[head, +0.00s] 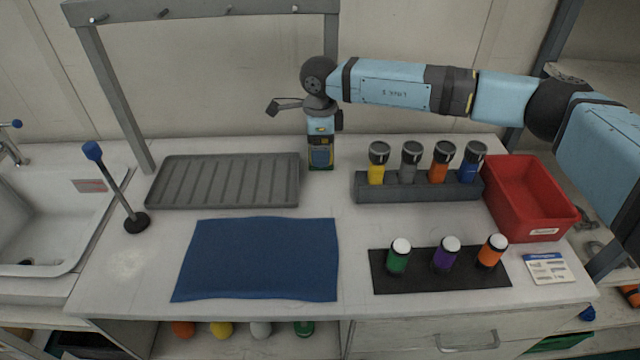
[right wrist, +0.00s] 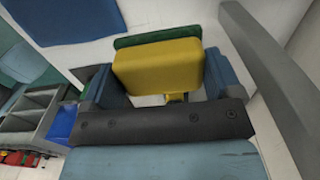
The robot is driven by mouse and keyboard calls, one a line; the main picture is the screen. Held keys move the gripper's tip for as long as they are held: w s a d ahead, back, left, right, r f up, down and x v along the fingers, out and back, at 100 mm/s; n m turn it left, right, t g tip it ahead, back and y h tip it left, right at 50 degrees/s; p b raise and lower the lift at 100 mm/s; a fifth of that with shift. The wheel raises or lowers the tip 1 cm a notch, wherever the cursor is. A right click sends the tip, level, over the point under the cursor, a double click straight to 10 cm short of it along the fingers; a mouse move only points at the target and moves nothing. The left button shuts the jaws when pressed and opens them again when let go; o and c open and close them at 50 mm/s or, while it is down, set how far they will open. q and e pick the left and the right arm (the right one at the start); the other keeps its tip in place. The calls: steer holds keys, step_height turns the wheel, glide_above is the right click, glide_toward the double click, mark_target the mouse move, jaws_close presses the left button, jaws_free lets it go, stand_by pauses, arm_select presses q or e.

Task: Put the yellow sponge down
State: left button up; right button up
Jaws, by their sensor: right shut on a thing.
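My right gripper (head: 320,158) points down at the back of the counter, just right of the grey ribbed drain tray (head: 223,182). In the right wrist view it is shut on the yellow sponge (right wrist: 158,66), which sits between its two blue fingers and has a green layer on its far side. In the head view the sponge is mostly hidden by the gripper. I cannot tell whether it touches the counter (head: 345,210). My left gripper is not in view.
A blue cloth (head: 260,260) lies in front. A grey rack (head: 420,188) with several capped bottles and a red bin (head: 530,195) stand at right. A black mat (head: 420,282) holds three bottles. A grey frame (head: 115,90) rises behind the tray. A blue-topped stand (head: 118,185) is left.

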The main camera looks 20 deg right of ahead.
step_height(320, 180, down, 8)
steer(key=shift+w+r, duration=0.1)
step_height(320, 180, down, 4)
steer(key=shift+f+p, duration=0.2)
steer(key=shift+p, duration=0.1)
steer(key=shift+f, duration=0.3)
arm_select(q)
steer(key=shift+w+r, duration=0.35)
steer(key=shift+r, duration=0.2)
